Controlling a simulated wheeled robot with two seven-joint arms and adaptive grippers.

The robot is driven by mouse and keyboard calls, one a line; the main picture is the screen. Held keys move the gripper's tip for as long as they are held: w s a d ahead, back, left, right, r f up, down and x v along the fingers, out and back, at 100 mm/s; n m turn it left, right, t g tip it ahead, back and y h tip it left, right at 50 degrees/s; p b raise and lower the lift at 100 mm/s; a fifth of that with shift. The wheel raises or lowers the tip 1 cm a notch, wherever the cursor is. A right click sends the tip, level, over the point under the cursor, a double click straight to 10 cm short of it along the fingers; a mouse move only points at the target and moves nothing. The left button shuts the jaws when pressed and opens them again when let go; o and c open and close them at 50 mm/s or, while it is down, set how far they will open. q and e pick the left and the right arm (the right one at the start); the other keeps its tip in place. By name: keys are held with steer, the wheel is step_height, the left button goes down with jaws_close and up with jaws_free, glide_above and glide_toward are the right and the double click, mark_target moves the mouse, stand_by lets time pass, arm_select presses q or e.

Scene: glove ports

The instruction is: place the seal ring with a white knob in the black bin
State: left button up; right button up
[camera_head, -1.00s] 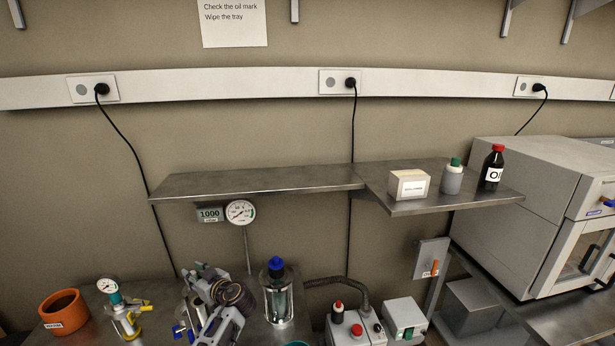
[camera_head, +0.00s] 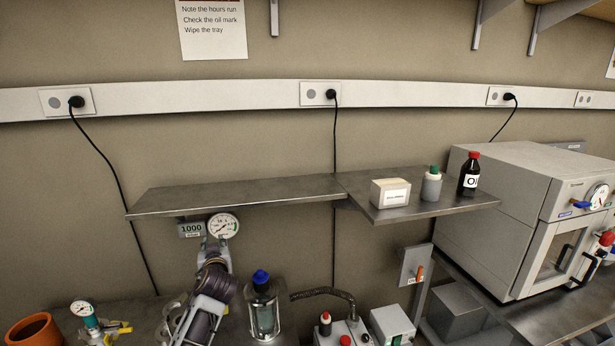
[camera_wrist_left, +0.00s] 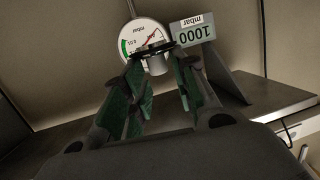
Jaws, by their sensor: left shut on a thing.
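My left gripper (camera_head: 213,250) is raised in front of the wall below the left part of the shelf, close to the round gauge in the picture. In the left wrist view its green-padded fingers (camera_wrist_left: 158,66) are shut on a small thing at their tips. It shows a thin dark ring edge (camera_wrist_left: 154,50) and a pale grey knob (camera_wrist_left: 156,66), which fits the seal ring with a white knob. The ring is seen nearly edge-on. In the head view the arm hides it. I see no black bin. My right gripper is not in view.
A metal shelf (camera_head: 240,192) carries a white box (camera_head: 390,193), a green-capped bottle (camera_head: 431,184) and a dark bottle (camera_head: 468,175). Below stand a glass vessel with blue cap (camera_head: 263,308), an orange pot (camera_head: 35,332) and a valve gauge (camera_head: 82,309). A grey oven (camera_head: 520,215) stands right.

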arm_select(q)
steer(key=shift+s+d+r+m+t+h, duration=0.6)
steer(key=shift+s+d+r+m+h, duration=1.2)
steer(key=shift+s+d+r+h, duration=1.05)
steer(key=s+f, duration=0.8)
steer(key=f, duration=0.4)
steer(key=s+d+f, duration=0.1)
steer(key=s+f, duration=0.7)
steer(key=f, duration=0.4)
steer(key=shift+s+m, duration=0.35)
steer(key=shift+m, duration=0.05)
steer(key=shift+d, duration=0.1)
steer(key=shift+r, duration=0.15)
